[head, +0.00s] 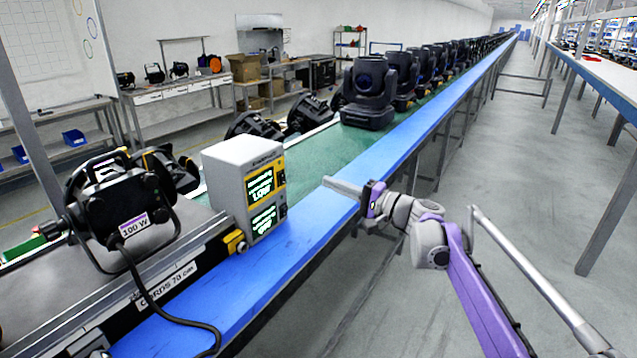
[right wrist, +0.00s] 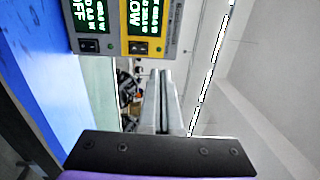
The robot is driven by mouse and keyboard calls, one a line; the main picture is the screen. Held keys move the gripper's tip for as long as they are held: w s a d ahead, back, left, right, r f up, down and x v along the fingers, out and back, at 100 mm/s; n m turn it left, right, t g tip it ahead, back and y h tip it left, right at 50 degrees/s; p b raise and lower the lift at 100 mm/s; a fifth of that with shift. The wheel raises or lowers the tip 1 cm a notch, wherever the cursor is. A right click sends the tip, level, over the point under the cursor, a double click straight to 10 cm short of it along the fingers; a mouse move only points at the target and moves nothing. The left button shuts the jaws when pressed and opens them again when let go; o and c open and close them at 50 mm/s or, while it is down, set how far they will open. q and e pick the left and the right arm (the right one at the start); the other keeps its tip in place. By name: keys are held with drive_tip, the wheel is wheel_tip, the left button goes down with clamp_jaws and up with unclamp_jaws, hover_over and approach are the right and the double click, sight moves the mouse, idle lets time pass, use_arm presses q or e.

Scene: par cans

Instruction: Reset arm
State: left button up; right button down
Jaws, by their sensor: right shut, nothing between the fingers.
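My right gripper (head: 343,186) is over the blue strip of the bench, to the right of a grey power supply box (head: 234,172). It is shut and empty, with its fingers pointing left towards the box but apart from it. In the right wrist view its closed fingers (right wrist: 162,100) lie together, and the box's green displays and switches (right wrist: 120,25) show at the top. My purple and grey right arm (head: 470,290) reaches in from the lower right. My left gripper is not in view.
A black par can (head: 118,205) labelled 100 W stands on the bench at the left, its cable hanging over the blue edge (head: 270,290). Several moving-head lights (head: 367,90) line the green belt (head: 330,150). The grey floor aisle (head: 500,200) at the right is clear.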

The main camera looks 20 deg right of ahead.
drive_tip(key=shift+s+d, duration=0.25)
drive_tip(key=shift+s, duration=0.05)
